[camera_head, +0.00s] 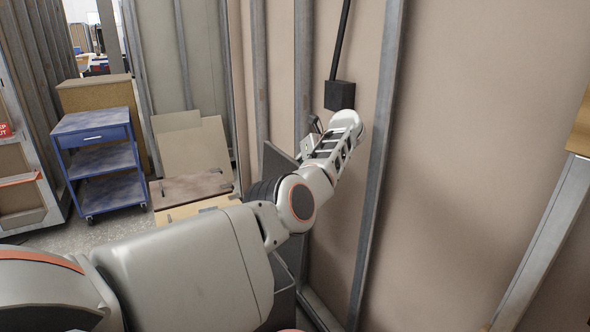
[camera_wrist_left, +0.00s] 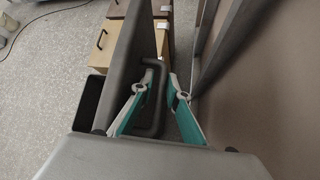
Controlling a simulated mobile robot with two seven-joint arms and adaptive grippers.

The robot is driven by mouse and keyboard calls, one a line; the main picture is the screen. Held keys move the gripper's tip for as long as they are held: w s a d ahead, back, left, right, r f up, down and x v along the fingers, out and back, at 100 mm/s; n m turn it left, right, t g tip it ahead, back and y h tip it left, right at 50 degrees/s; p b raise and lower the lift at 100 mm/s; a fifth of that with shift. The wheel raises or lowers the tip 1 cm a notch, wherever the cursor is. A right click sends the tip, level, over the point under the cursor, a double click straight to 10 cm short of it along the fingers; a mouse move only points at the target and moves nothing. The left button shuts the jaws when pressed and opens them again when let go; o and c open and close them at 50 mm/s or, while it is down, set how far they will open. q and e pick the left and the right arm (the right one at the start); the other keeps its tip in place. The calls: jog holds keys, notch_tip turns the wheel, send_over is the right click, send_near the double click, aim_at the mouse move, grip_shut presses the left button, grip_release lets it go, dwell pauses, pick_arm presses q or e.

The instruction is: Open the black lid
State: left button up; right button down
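The black lid (camera_wrist_left: 128,58) stands on edge in the left wrist view, tilted up beside the dark opening of its box (camera_wrist_left: 88,103). A dark U-shaped handle (camera_wrist_left: 152,100) sticks out from the lid's right face. My left gripper (camera_wrist_left: 156,84) has its two teal-padded fingers apart, one on each side of the handle bar; I cannot tell whether they touch it. In the head view a strip of the dark lid (camera_head: 276,160) shows behind my left arm, which hides most of the lid and the gripper's fingers. My right gripper is not in view.
A beige wall with metal studs (camera_head: 376,160) stands close to the right of my left arm. A black box with a cable (camera_head: 340,95) is fixed on it. A blue cart (camera_head: 98,160) and leaning boards (camera_head: 195,150) stand at the back left.

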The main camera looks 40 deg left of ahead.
pick_arm(q)
notch_tip(320, 180, up, 10)
dwell(0.6)
dwell(0.5)
